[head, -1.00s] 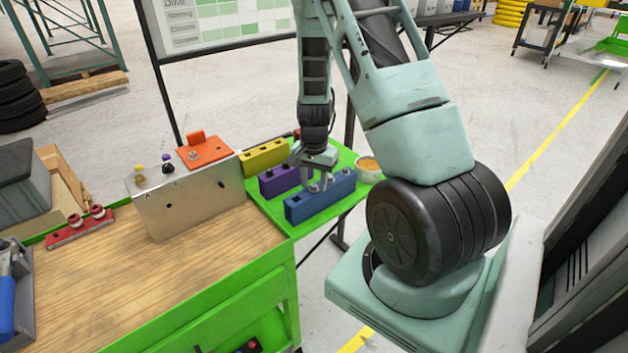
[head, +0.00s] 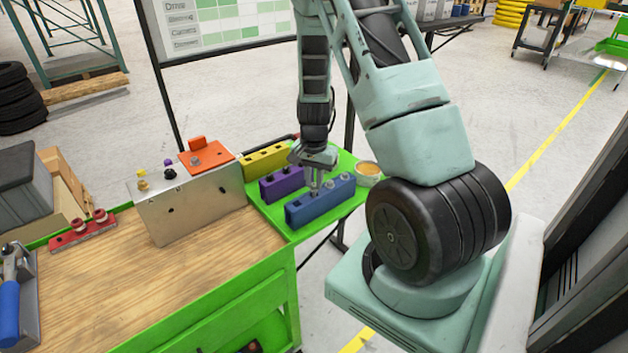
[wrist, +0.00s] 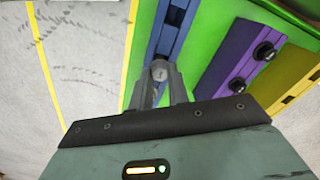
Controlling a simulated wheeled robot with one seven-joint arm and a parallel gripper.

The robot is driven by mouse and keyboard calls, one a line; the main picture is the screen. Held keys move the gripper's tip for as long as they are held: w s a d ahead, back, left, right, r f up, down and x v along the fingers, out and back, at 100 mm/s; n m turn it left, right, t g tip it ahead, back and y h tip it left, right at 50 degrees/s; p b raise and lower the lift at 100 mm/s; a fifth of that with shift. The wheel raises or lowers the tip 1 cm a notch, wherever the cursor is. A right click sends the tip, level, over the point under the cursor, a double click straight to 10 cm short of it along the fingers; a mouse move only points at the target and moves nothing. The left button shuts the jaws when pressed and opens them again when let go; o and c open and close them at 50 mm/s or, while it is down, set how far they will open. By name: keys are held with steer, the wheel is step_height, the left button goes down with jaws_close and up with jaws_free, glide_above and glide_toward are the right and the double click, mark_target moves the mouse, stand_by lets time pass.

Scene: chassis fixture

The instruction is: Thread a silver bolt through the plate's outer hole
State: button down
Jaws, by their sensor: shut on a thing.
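My gripper (head: 315,187) is over the blue block (head: 322,206), fingers close together. In the wrist view it is shut on a silver bolt (wrist: 160,70), whose round head shows between the fingertips (wrist: 160,78). The fingers hide the shank, so I cannot tell whether its tip is clear of the block.
A purple block (head: 283,184) and a yellow block (head: 267,159) lie beside the blue one. An orange piece (head: 206,157) tops the plate. A small bowl (head: 367,172) is right of the blue block. The wooden bench top (head: 150,275) before the plate is clear.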

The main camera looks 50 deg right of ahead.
mark_target(314, 184)
steer(key=shift+r+p, duration=1.8)
steer(key=shift+r, duration=0.7)
steer(key=shift+f, duration=0.1)
